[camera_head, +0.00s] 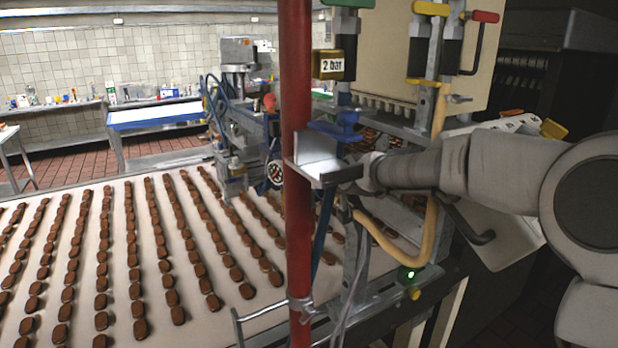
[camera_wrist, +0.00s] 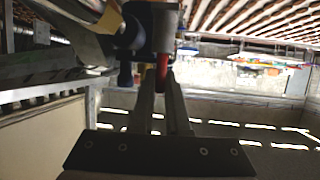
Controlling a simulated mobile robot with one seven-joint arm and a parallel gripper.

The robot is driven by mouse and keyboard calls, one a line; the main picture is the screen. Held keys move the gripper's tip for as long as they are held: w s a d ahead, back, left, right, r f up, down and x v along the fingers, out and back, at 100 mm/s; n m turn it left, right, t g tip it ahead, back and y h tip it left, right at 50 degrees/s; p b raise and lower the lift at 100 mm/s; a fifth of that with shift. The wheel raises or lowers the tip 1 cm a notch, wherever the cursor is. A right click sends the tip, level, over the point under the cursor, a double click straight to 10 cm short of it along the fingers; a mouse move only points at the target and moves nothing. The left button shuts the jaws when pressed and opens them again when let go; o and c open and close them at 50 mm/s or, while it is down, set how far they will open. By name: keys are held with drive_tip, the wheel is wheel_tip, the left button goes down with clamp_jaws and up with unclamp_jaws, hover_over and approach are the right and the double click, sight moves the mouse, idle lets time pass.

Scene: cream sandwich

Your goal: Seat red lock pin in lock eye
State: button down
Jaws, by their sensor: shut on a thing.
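My gripper (camera_head: 312,162) is in the middle of the head view, right behind or beside the red pole, in front of the machine's valves. In the wrist view, my gripper (camera_wrist: 160,78) is shut on a small red lock pin (camera_wrist: 163,66), which shows between the fingertips. The pin's tip lies close to dark and blue fittings at the top of the wrist view. I cannot make out the lock eye, nor whether the pin touches it. In the head view the pin itself is hidden or too small to tell.
A red vertical pole (camera_head: 297,90) stands close in front of my gripper. A blue valve part (camera_head: 340,130) and a "2 bar" label (camera_head: 332,65) sit just above it. Yellow hose (camera_head: 385,245) hangs below. A conveyor (camera_head: 60,255) carries rows of brown biscuits at left.

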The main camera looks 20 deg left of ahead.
drive_tip(key=c, duration=0.9)
unclamp_jaws()
drive_tip(key=shift+d, duration=0.15)
drive_tip(key=b+v, duration=0.1)
drive_tip(key=v, duration=1)
drive_tip(key=shift+s+d+r, duration=0.15)
drive_tip(key=shift+s+r, duration=0.15)
